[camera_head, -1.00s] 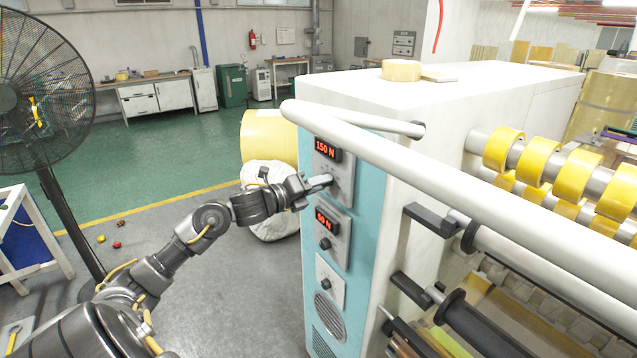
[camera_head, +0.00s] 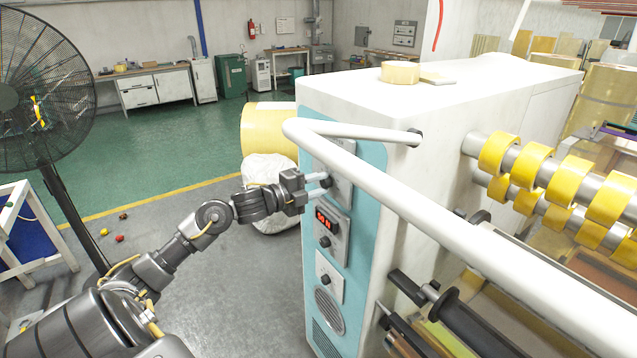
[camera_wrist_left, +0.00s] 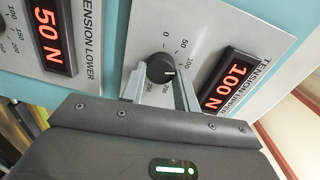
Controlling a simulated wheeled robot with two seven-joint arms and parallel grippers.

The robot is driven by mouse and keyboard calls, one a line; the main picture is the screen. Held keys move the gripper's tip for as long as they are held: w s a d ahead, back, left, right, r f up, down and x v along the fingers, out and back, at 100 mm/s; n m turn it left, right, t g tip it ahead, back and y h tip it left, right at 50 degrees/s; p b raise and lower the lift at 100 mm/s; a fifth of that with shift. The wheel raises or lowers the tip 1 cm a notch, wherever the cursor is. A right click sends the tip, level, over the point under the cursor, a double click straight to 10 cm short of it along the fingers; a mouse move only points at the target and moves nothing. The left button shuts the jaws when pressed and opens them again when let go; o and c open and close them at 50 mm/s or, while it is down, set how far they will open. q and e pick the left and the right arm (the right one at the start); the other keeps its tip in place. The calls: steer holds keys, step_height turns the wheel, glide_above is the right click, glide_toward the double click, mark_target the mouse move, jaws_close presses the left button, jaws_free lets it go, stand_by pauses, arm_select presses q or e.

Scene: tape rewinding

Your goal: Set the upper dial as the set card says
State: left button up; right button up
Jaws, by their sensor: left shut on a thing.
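The upper dial is a black knob (camera_wrist_left: 160,68) on a grey panel with a printed scale, under the label TENSION UPPER. My left gripper (camera_head: 327,181) is shut on this knob, with one finger on each side of it in the left wrist view (camera_wrist_left: 163,84). The knob's white mark points to the right in that view. The upper display (camera_wrist_left: 230,82) reads 100 N in red. In the head view a white bar hides the upper display. I cannot make out a set card. My right gripper is out of view.
The lower display (camera_wrist_left: 50,35) reads 50 N, with its own knob (camera_head: 325,242) below the gripper. The thick white bar (camera_head: 400,185) crosses close in front of the machine's teal panel (camera_head: 365,270). Yellow tape rolls (camera_head: 535,165) sit at right. A fan (camera_head: 40,90) stands at left.

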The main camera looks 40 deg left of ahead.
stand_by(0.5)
arm_select(q)
steer(key=o, duration=1)
steer(key=shift+s+a+f+b, duration=0.2)
steer(key=shift+s+b, duration=0.1)
steer(key=shift+s, duration=0.2)
steer(key=shift+r+b+v, duration=0.15)
steer(key=shift+b+v, duration=0.7)
steer(key=shift+v, duration=1.6)
steer(key=shift+r+b+v, duration=0.1)
steer(key=shift+b+v, duration=0.7)
steer(key=shift+v, duration=1.65)
